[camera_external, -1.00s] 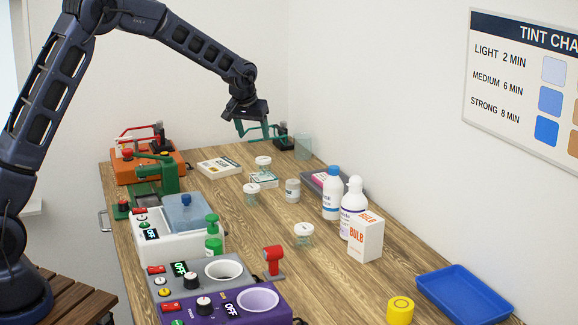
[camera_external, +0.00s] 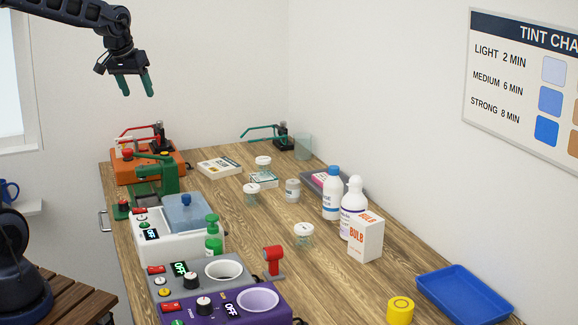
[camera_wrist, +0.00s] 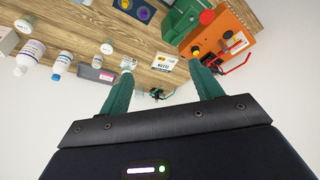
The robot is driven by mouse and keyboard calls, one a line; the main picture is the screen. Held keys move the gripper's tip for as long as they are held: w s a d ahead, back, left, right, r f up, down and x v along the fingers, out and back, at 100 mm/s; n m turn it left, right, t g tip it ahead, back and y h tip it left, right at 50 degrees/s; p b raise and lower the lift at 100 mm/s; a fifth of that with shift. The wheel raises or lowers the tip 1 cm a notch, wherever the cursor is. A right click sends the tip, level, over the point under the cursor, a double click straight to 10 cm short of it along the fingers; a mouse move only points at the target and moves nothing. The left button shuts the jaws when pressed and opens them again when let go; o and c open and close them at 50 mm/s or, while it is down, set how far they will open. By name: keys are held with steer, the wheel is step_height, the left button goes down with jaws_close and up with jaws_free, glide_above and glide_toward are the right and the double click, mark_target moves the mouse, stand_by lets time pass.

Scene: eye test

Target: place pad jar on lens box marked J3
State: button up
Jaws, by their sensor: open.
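My gripper (camera_external: 137,95) is open and empty, high above the back left of the table. In the wrist view its two green fingers (camera_wrist: 160,70) stand apart with nothing between them. A white-lidded clear jar (camera_external: 263,162) stands at the far edge of a small white and green lens box (camera_external: 264,181); whether on it or just behind it, I cannot tell. Similar jars stand nearby (camera_external: 252,194) and farther forward (camera_external: 304,235), with a greyish labelled jar (camera_external: 292,190) between. A larger flat white box (camera_external: 219,167) lies farther back. The labels and the J3 mark are unreadable.
White bottles (camera_external: 332,195) and a BULB box (camera_external: 366,238) stand at the right. An orange device (camera_external: 150,170), a green device (camera_external: 168,180) and heater units line the left. A blue tray (camera_external: 465,295) lies front right. Bare wood shows mid-table.

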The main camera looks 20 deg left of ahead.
steer(key=s+a+f, duration=0.1)
steer(key=s+a, duration=0.2)
steer(key=s, duration=1)
steer(key=s+a+f, duration=0.2)
steer(key=s+a, duration=0.1)
steer(key=s, duration=1)
steer(key=shift+a, duration=0.4)
